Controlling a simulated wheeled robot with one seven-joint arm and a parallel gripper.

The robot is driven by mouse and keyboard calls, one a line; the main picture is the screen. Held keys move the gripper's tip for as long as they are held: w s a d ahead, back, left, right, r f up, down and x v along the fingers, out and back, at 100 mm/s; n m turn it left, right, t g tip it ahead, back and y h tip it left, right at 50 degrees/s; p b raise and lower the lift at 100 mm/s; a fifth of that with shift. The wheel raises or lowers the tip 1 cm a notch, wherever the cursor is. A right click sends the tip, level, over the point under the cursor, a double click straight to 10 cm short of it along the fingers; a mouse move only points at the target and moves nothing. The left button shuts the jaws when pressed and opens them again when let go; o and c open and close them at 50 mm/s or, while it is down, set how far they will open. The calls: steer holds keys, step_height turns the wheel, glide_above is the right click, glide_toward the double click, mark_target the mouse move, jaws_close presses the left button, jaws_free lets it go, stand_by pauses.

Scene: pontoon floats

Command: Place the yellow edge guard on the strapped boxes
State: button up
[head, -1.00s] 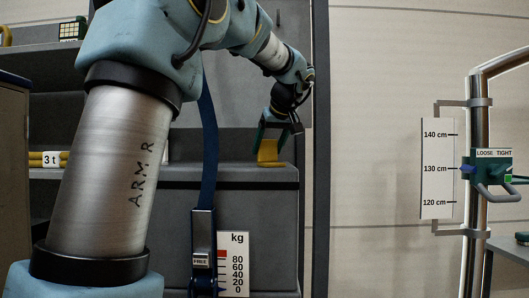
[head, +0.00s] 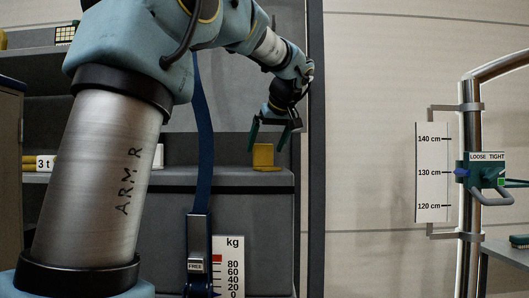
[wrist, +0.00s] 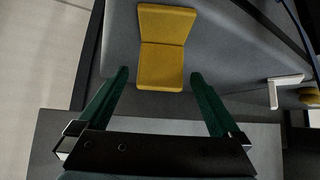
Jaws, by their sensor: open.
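The yellow edge guard (head: 263,157), an L-shaped piece with a crease, stands on top of the grey box (head: 240,215), near its right end. In the wrist view the guard (wrist: 163,50) lies ahead of my open fingers, with both its faces showing. My gripper (head: 266,146) is open and empty, just above the guard, its dark green fingers pointing down. In the wrist view the fingers (wrist: 159,76) are spread wider than the guard. A dark blue strap (head: 204,150) runs down over the box to the left of the guard, apart from it.
A dark post (head: 314,200) stands close right of the box. Further right are a cm scale (head: 432,172) and a LOOSE/TIGHT clamp (head: 484,172) on a metal pole.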

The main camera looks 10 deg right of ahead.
steer(key=b+v, duration=0.1)
steer(key=v, duration=0.8)
steer(key=shift+s+r, duration=0.25)
steer(key=shift+s, duration=0.05)
